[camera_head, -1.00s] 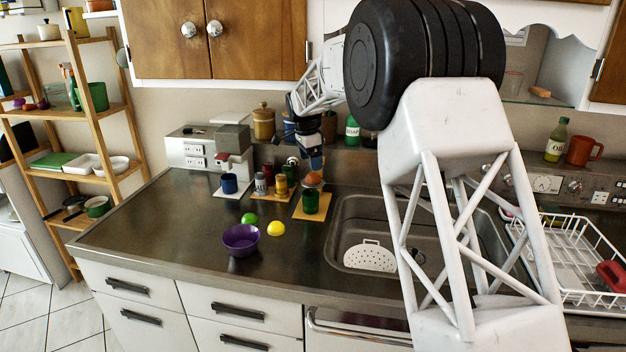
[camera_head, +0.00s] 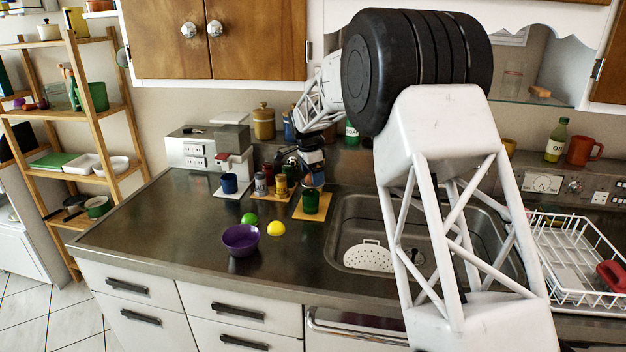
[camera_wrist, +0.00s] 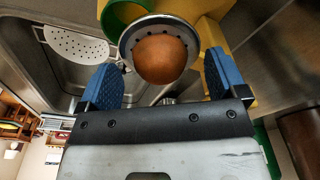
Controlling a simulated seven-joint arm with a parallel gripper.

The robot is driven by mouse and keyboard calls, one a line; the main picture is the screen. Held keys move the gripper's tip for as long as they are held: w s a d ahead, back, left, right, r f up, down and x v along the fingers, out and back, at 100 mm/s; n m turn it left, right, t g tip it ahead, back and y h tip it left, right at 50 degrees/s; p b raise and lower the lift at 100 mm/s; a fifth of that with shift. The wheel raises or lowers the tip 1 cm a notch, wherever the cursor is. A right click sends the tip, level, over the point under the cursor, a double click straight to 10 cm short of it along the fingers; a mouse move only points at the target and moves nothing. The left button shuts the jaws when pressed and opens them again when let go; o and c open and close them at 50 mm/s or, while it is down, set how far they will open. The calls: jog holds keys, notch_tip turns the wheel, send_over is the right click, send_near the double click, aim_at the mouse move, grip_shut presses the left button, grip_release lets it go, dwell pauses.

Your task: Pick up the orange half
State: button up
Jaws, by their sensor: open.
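The orange half (camera_wrist: 162,58) lies dome up in a metal strainer (camera_wrist: 130,42) with small holes. A green cup (camera_head: 310,203) is beside or under the strainer; its green rim (camera_wrist: 122,14) shows in the wrist view. My gripper (camera_wrist: 163,76) is open, with one blue fingertip on each side of the orange half and slightly short of it. I see no contact. In the head view my gripper (camera_head: 313,176) is right above the green cup and largely hides the orange half.
A yellow-tan board (camera_head: 299,213) lies under the cup. Jars (camera_head: 281,184) and a blue mug (camera_head: 229,184) stand to its left. A purple bowl (camera_head: 241,240), a green fruit (camera_head: 249,219) and a yellow fruit (camera_head: 276,229) are in front. The sink (camera_head: 352,225) is to the right.

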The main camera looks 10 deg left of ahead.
jog(key=shift+f, duration=0.35)
dwell(0.3)
jog(key=c, duration=1.1)
jog(key=shift+r, duration=1.6)
jog(key=shift+s+d+r, duration=0.1)
jog(key=shift+s+r, duration=0.05)
jog(key=shift+r, duration=0.05)
jog(key=s+d, duration=0.3)
jog(key=s, duration=0.4)
jog(key=s+d+r, duration=0.1)
jog(key=s+d, duration=0.2)
jog(key=s, duration=0.4)
jog(key=shift+s+r, duration=0.2)
